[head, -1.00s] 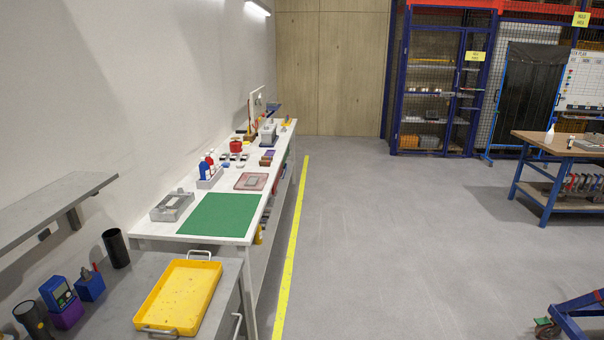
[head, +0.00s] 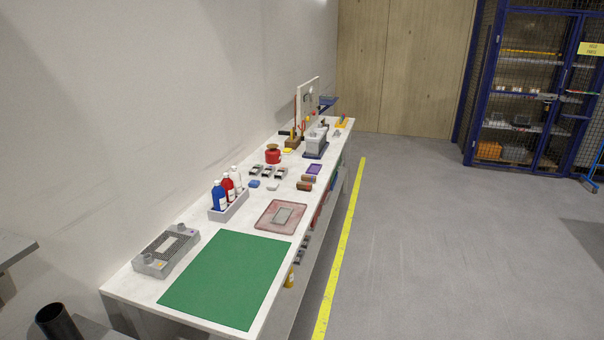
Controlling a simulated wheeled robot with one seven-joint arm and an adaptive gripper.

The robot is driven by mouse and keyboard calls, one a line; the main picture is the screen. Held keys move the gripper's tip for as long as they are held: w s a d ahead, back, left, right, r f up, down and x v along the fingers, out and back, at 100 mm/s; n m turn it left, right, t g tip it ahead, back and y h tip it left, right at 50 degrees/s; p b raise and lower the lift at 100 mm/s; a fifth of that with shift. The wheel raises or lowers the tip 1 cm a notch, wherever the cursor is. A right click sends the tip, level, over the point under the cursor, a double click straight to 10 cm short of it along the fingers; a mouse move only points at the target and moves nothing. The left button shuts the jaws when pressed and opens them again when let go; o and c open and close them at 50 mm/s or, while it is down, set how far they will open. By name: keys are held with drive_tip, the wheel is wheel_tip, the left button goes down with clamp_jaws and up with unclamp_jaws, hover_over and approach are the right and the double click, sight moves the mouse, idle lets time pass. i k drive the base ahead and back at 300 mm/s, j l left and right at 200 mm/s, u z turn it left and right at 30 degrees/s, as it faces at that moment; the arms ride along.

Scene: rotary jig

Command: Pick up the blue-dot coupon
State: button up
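I cannot make out a coupon with a blue dot in this view. On the white workbench (head: 125,291), a grey jig-like box (head: 166,250) with a perforated top and two knobs stands at the near left, with a pale plate on its top. My gripper is not in view.
A green mat (head: 226,280) covers the bench's near end and is bare. Bottles stand in a grey caddy (head: 232,206). A red pot (head: 273,156) and a grey device (head: 316,141) stand further back. Open floor (head: 430,240) lies right of the yellow line (head: 341,250).

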sight(267, 171)
drive_tip(key=i+u, duration=0.45)
drive_tip(key=i, duration=0.75)
drive_tip(key=i+l+u, duration=0.15)
drive_tip(key=i+l, duration=0.65)
drive_tip(key=i, duration=0.25)
drive_tip(key=i+l+u, duration=0.1)
drive_tip(key=i+l, duration=0.85)
drive_tip(key=i+j, duration=0.05)
drive_tip(key=i, duration=0.05)
